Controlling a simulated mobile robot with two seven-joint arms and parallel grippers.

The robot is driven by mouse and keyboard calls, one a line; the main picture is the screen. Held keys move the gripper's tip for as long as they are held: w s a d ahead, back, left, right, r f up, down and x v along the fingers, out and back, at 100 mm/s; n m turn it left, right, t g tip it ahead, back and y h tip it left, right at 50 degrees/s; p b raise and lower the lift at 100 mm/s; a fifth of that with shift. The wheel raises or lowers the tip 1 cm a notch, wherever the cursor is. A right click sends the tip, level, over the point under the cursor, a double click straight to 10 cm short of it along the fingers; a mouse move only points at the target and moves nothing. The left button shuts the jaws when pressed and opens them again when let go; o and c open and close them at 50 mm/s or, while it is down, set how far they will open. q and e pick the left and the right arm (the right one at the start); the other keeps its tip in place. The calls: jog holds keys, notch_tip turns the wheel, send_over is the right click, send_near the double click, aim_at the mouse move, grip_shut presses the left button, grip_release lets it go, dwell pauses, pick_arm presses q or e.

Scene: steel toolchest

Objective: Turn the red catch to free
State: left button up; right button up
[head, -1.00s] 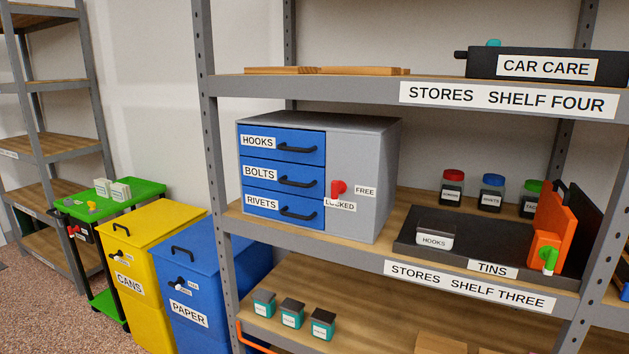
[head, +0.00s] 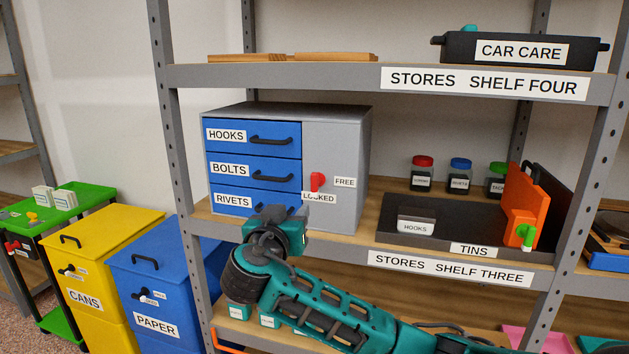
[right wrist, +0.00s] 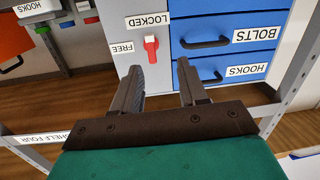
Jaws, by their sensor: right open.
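The red catch (head: 318,181) is on the grey right panel of the steel toolchest (head: 337,151). It points down toward the LOCKED label (head: 319,198); the FREE label (head: 345,182) is to its right. In the right wrist view, which is upside down, the red catch (right wrist: 151,48) shows beyond the fingers, near the LOCKED and FREE labels. My right gripper (right wrist: 160,75) is open and empty, apart from the catch. In the head view my right arm's wrist is in front of the RIVETS drawer and hides part of it. My left gripper is not in view.
The toolchest stands on shelf three between shelf posts. Blue drawers (head: 252,172) have black handles. Yellow (head: 85,285) and blue bins stand at the left.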

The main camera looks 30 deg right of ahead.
aim_at(313, 177)
jog(key=shift+m+g+h, duration=0.3)
jog(key=shift+m+h, duration=0.5)
jog(key=shift+m, duration=0.1)
jog(key=r+x, duration=0.1)
jog(key=x, duration=0.3)
jog(key=r+p+x, duration=0.1)
jog(key=x, duration=0.4)
jog(key=r+x, duration=0.1)
jog(key=x, duration=0.3)
jog(key=shift+s+d+p, duration=0.15)
jog(key=shift+d+p, duration=0.15)
jog(key=shift+d, duration=0.1)
grip_shut()
